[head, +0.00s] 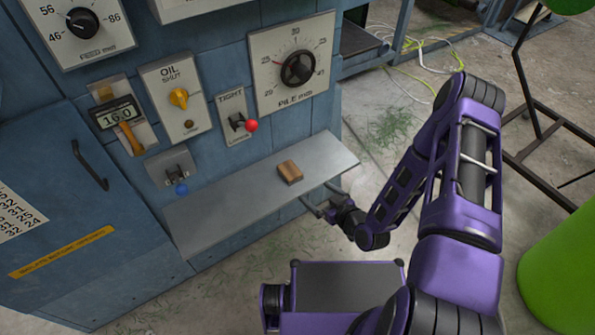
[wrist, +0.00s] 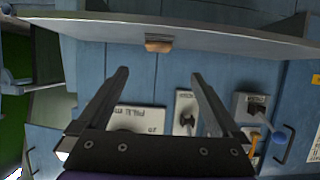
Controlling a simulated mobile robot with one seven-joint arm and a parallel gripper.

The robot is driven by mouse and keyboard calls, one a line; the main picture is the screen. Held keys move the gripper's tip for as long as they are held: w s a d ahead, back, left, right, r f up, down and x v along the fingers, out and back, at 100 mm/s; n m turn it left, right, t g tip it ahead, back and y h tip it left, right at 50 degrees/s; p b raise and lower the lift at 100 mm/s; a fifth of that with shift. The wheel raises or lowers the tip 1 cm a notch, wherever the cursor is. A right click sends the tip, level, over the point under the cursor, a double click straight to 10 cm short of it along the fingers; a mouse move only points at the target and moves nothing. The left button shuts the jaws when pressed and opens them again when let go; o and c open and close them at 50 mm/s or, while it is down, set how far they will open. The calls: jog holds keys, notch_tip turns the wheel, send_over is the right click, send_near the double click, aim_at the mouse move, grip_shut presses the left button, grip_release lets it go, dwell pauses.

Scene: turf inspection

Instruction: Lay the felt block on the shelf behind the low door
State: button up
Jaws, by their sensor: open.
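A small brown block (head: 290,171), which looks like the felt block, lies on the grey metal ledge (head: 215,215) towards its right end. It also shows in the wrist view (wrist: 158,46), ahead of the fingers and roughly centred between them. My gripper (head: 324,198) is open and empty by the ledge's front edge, right of the block and apart from it. In the wrist view my gripper (wrist: 160,73) has its fingers spread wide. A blue door (head: 60,200) with a dark handle stands at the left and looks closed. Any shelf behind it is hidden.
Above the ledge are a pile dial (head: 298,68), a yellow oil knob (head: 178,97), a red-tipped lever (head: 250,125) and a blue-tipped lever (head: 181,188). The ledge left of the block is bare. A green rounded object (head: 560,270) stands on the right.

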jog(key=b, duration=0.1)
send_near(289, 169)
jog(key=x, duration=0.3)
jog(key=shift+w+a+f, duration=0.1)
jog(key=shift+a+f, duration=0.15)
jog(key=shift+f, duration=0.3)
jog(key=shift+w+r+b+x, duration=0.1)
jog(key=shift+b+x, duration=0.05)
jog(key=shift+x, duration=0.85)
jog(key=shift+w+r+b+x, duration=0.1)
jog(key=shift+x, duration=0.95)
jog(key=shift+w+r+b+x, duration=0.1)
jog(key=shift+r+b+x, duration=0.05)
jog(key=shift+x, duration=0.85)
jog(key=shift+s+d, duration=0.1)
jog(key=shift+r, duration=0.1)
jog(key=c, duration=1.4)
